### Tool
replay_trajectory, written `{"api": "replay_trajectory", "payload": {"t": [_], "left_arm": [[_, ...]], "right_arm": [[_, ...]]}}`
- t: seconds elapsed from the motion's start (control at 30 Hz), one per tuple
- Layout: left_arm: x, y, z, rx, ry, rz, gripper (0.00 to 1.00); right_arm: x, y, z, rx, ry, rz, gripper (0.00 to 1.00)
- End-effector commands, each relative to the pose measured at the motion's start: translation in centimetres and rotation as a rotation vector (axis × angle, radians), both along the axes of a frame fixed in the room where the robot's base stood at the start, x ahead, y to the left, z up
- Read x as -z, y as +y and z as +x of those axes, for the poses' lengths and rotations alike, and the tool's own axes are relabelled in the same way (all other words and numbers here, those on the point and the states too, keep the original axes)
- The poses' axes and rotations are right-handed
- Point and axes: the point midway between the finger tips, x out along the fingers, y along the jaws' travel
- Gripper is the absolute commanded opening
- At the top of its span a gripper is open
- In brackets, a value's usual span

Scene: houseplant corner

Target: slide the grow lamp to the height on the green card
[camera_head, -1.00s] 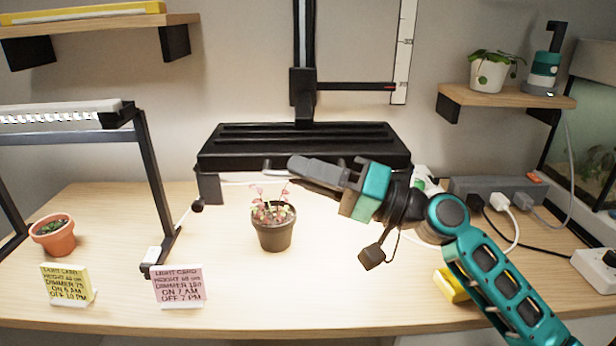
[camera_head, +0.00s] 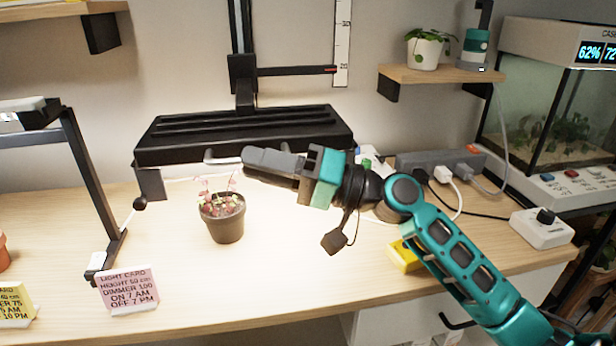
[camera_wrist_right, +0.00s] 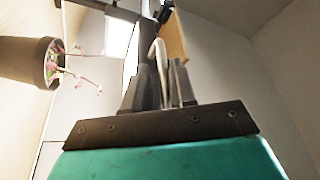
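The grow lamp (camera_head: 245,130) is a wide black hood on a dark vertical rail (camera_head: 240,30). A red-tipped pointer (camera_head: 325,70) on its carriage sits near the 20 mark of the white height scale (camera_head: 342,40). A pale handle bar (camera_head: 217,159) runs along the hood's front. My right gripper (camera_head: 248,163) is at this bar, its fingers close together. In the right wrist view a pale bar (camera_wrist_right: 161,65) shows between the fingers (camera_wrist_right: 163,85); whether they press on it is unclear. No green card is in view. My left gripper is out of view.
A potted pink plant (camera_head: 225,218) stands below the lamp's front. A pink card (camera_head: 127,290) and a yellow card (camera_head: 15,304) stand at the front left. A power strip (camera_head: 440,162), a yellow object (camera_head: 404,256) and a dial box (camera_head: 542,228) lie at right.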

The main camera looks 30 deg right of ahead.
Motion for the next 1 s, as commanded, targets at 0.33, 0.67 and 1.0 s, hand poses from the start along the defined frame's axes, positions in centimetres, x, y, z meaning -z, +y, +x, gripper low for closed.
{"api": "replay_trajectory", "payload": {"t": [0.33, 0.67, 1.0], "left_arm": [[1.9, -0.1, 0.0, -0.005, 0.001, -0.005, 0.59], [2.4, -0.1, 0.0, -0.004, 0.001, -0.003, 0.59], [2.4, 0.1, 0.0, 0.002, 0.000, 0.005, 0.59]], "right_arm": [[1.9, -5.6, -3.8, 0.004, 0.004, -0.003, 0.23], [2.4, -8.7, -6.0, 0.000, 0.002, -0.001, 0.23], [2.4, -9.0, -6.3, 0.000, 0.001, -0.002, 0.23]]}}
